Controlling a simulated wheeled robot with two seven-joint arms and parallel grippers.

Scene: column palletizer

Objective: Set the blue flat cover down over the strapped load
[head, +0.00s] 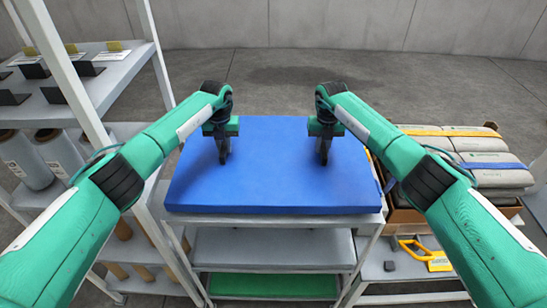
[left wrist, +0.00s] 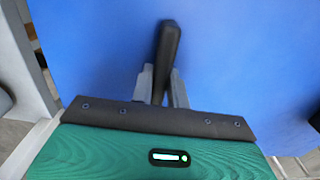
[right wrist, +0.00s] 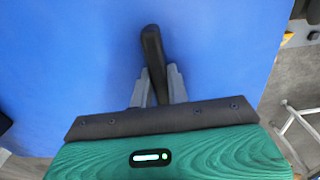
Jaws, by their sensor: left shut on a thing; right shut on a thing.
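The blue flat cover (head: 270,180) lies level on the top of a grey rack in the middle of the head view. It has two black upright handles. My left gripper (head: 223,150) is shut on its left handle, which also shows in the left wrist view (left wrist: 168,50). My right gripper (head: 324,150) is shut on its right handle, which also shows in the right wrist view (right wrist: 153,55). The strapped load (head: 490,160), grey bags with a yellow and a blue strap, stands to the right of the rack, partly hidden by my right arm.
The grey rack (head: 275,219) has lower shelves with a grey and a green panel (head: 270,285). A shelf unit (head: 100,85) with rolls (head: 30,160) stands at the left. A yellow-handled tool (head: 425,255) lies on the right-hand surface before the load. Open floor lies behind.

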